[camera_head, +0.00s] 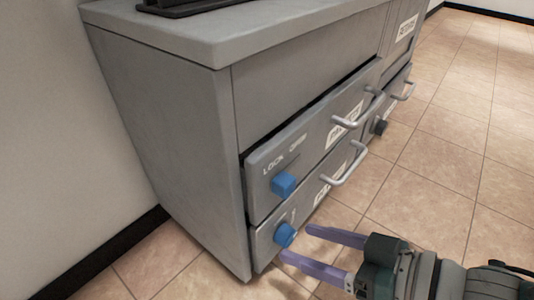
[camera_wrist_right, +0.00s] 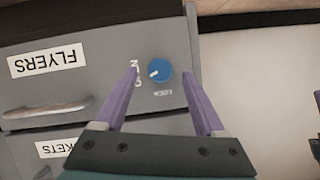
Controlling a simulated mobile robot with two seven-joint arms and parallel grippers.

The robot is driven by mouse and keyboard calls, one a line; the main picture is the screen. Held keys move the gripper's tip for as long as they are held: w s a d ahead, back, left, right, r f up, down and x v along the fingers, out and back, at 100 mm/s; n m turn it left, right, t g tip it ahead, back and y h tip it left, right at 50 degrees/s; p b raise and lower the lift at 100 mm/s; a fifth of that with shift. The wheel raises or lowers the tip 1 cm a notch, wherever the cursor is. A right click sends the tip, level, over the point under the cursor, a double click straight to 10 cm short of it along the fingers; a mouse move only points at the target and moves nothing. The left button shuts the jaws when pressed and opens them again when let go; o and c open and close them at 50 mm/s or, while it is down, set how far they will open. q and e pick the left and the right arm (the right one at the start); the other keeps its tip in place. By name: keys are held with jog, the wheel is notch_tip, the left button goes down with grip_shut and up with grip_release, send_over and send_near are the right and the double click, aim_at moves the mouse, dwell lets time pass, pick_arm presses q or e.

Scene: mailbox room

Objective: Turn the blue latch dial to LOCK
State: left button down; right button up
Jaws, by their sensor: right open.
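In the head view two blue dials sit on the grey cabinet's drawer fronts: an upper blue dial (camera_head: 284,184) below LOCK lettering, and a lower blue dial (camera_head: 285,235). My right gripper (camera_head: 297,243) is open beside the lower dial, its purple fingers pointing at that drawer. In the wrist view, which is upside down, a round blue dial (camera_wrist_right: 160,72) with a white pointer mark shows between the open fingers of my right gripper (camera_wrist_right: 161,76). The pointer faces left and slightly down. The small lettering near it is hard to read and partly hidden. My left gripper is not in view.
The dial's drawer carries a FLYERS label (camera_wrist_right: 48,62) and a bar handle (camera_wrist_right: 45,108). In the head view a silver handle (camera_head: 347,166) juts out right of the dials. A dark dial (camera_head: 381,127) sits farther along. Tiled floor (camera_head: 445,150) is clear at right.

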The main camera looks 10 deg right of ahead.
jog(key=shift+b+x, duration=0.35)
jog(key=shift+x, duration=0.85)
jog(key=shift+s+d, duration=0.15)
jog(key=c, duration=0.5)
grip_shut()
